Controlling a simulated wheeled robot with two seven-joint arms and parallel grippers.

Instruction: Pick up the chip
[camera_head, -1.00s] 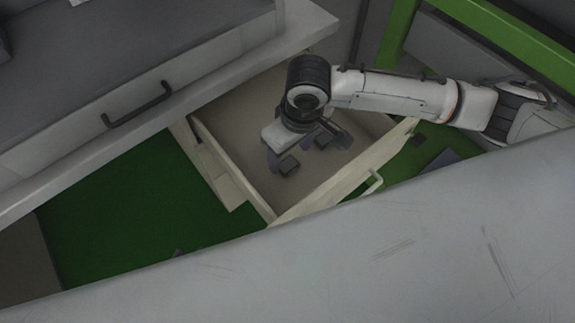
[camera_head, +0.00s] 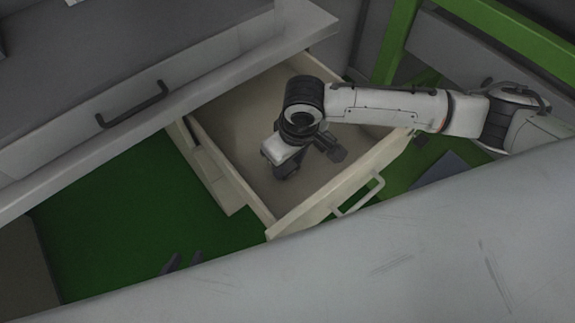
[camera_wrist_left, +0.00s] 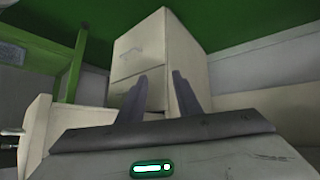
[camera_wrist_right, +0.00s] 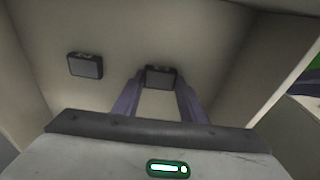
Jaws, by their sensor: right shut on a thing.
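Two small dark square chips show in the right wrist view, inside an open drawer (camera_head: 245,188). One chip (camera_wrist_right: 161,77) sits between the fingertips of my right gripper (camera_wrist_right: 161,80), which is shut on it. The other chip (camera_wrist_right: 85,66) lies on the drawer floor to the left, apart from the fingers. In the head view my right gripper (camera_head: 288,170) is down inside the drawer, and the wrist partly hides the chips. My left gripper (camera_wrist_left: 161,95) has its fingers apart with nothing between them; only its tips (camera_head: 183,262) show in the head view.
The drawer's pale walls surround my right gripper, and its front has a white handle (camera_head: 360,194). A grey counter with a dark handle (camera_head: 133,104) stands at upper left. A green frame (camera_head: 398,42) stands at upper right. A pale cabinet (camera_wrist_left: 150,50) shows beyond the left gripper.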

